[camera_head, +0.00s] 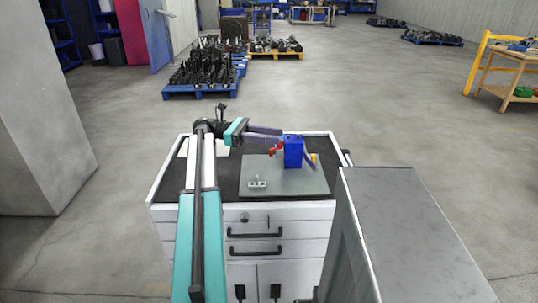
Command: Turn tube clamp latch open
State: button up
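A blue block-shaped fixture (293,151) stands upright on a grey plate (300,183) on top of the cabinet. A small red part (275,148) sits at its left side, and a small yellow part (313,158) shows at its right. Which part is the tube clamp latch is too small to tell. My arm reaches over the cabinet from the front left. My gripper (281,136) is at the upper left of the blue fixture, close to the red part. Whether it touches anything, or is open or shut, is not clear.
A small metal piece (258,184) lies at the plate's front left. The white drawer cabinet (290,213) has a dark top. A grey cabinet (410,230) stands close at the front right. Loaded pallets (203,90) stand behind, with open floor between.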

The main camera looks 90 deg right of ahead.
jog(key=a+b, duration=0.2)
jog(key=a, duration=0.3)
jog(key=shift+b, duration=0.3)
jog(key=a+b, duration=0.1)
jog(key=b, duration=0.2)
jog(key=shift+w+a+r, duration=0.1)
jog(key=a+b, duration=0.1)
jog(key=b, duration=0.2)
jog(key=shift+a, duration=0.1)
jog(key=shift+a+b, duration=0.1)
jog(key=shift+b, duration=0.4)
jog(key=a+b, duration=0.1)
jog(key=b, duration=0.1)
jog(key=a+b, duration=0.2)
jog(key=b, duration=0.1)
jog(key=a+b, duration=0.1)
jog(key=b, duration=0.2)
jog(key=shift+w+a+r, duration=0.1)
jog(key=shift+a+r, duration=0.2)
jog(key=shift+r, duration=0.05)
jog(key=shift+r, duration=0.1)
